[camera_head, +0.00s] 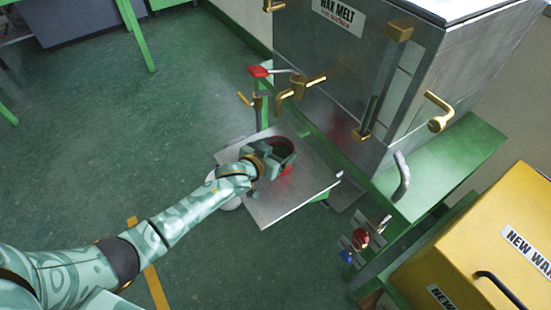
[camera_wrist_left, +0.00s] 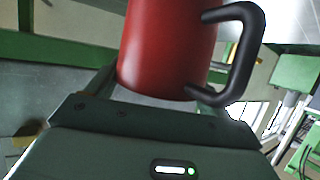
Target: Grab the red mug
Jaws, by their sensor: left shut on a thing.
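The red mug (camera_wrist_left: 165,50) fills the upper middle of the left wrist view, with its black handle (camera_wrist_left: 245,50) on the right. In the head view the red mug (camera_head: 284,155) is mostly hidden by my left gripper (camera_head: 272,156). It is at the metal shelf (camera_head: 295,205) below the wax melter. My left gripper is shut on the mug; its body also shows in the left wrist view (camera_wrist_left: 150,135). I cannot tell whether the mug touches the shelf. My right gripper is in neither view.
The grey wax melt tank (camera_head: 335,75) stands behind on a green frame (camera_head: 440,185), with brass taps (camera_head: 300,88) above the shelf. A red-handled lever (camera_head: 259,71) juts out at its left. A yellow bin (camera_head: 480,255) is at the lower right. Open green floor (camera_head: 130,140) lies to the left.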

